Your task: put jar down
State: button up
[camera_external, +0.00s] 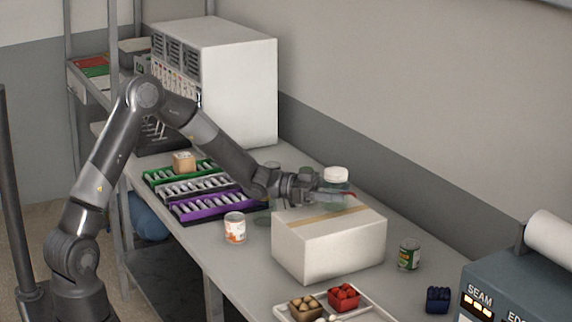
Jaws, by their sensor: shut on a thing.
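A clear jar (336,176) with a white lid shows above the back part of a closed white carton with a tan tape strip (330,240). My gripper (322,189) reaches in from the left and is shut on the jar, which is upright. Part of the jar's lower body is hidden by the gripper. I cannot tell whether the jar touches the carton top or is held above or behind it.
Colored trays (190,189) lie behind left. A tray of small boxes (372,309) is in front. A sealing machine (520,285) stands at right. Bare table (215,262) shows front left.

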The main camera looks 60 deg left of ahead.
jog(key=o, duration=1.1)
jog(key=shift+f, duration=0.1)
jog(key=shift+c, duration=0.2)
jog(key=shift+a+r, duration=0.1)
jog(key=shift+r, duration=0.1)
jog(key=v, duration=1.2)
jog(key=s+a+r+n+y, duration=0.4)
jog(key=s+r+n+y, duration=0.2)
jog(key=s+r+y, duration=0.6)
jog(key=s+d+f+n+g, duration=0.1)
jog(key=s+d+f+g, duration=0.1)
jog(key=s, duration=1)
jog(key=s+d+f+n+g, duration=0.2)
jog(key=s+g, duration=0.3)
jog(key=s, duration=0.7)
jog(key=shift+s+f+y, duration=0.15)
jog(key=shift+f+y, duration=0.25)
jog(key=shift+f, duration=0.4)
jog(key=shift+d, duration=0.1)
